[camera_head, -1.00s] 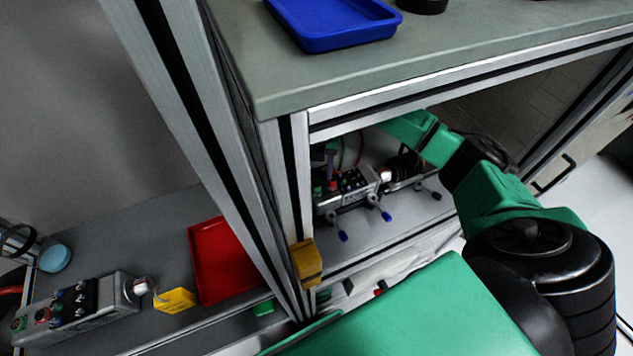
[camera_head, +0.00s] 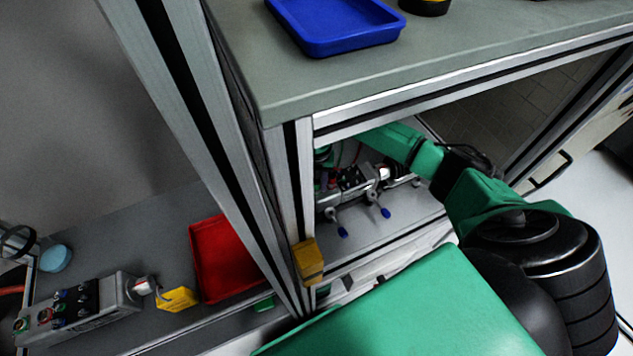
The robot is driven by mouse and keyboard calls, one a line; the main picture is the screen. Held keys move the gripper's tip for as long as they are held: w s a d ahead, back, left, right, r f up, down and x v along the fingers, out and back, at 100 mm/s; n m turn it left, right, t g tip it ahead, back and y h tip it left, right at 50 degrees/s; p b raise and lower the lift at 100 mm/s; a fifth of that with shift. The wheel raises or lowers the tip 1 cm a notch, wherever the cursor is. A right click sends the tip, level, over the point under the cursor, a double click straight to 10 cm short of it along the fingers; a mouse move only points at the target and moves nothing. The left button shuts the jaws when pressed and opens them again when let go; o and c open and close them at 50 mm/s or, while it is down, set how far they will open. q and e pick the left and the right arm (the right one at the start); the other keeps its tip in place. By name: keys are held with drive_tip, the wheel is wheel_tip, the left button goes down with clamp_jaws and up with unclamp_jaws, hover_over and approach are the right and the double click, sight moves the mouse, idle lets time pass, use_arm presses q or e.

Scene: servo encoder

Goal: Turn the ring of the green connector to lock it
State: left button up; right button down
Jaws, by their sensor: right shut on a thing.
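A grey servo unit (camera_head: 360,190) with dark connectors and blue-tipped levers sits on the shelf inside the metal frame. My right arm reaches in from the right under the bench top, its green link over the unit. My right gripper (camera_head: 322,172) is at the left end of the unit, mostly hidden by the frame post and the arm. It is shut on the green connector there, but the ring and the contact are too small and covered to see clearly. My left gripper is not in view.
The frame post and bench edge (camera_head: 400,93) border the narrow opening. A blue tray (camera_head: 335,45) lies on the bench top. At the lower left are a red tray (camera_head: 225,255), a yellow tag (camera_head: 177,299) and a second connector unit (camera_head: 80,310).

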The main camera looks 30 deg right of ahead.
drive_tip(key=shift+r, duration=0.1)
drive_tip(key=m+p, duration=0.1)
drive_tip(key=m, duration=0.3)
drive_tip(key=shift+m, duration=0.4)
drive_tip(key=m+p, duration=0.1)
drive_tip(key=m, duration=0.3)
drive_tip(key=shift+r+m, duration=0.1)
drive_tip(key=shift+m, duration=0.2)
drive_tip(key=m+p, duration=0.1)
drive_tip(key=m, duration=0.3)
drive_tip(key=shift+p, duration=0.35)
drive_tip(key=shift+m+p, duration=0.75)
drive_tip(key=shift+m, duration=1.45)
drive_tip(key=c, duration=0.8)
unclamp_jaws()
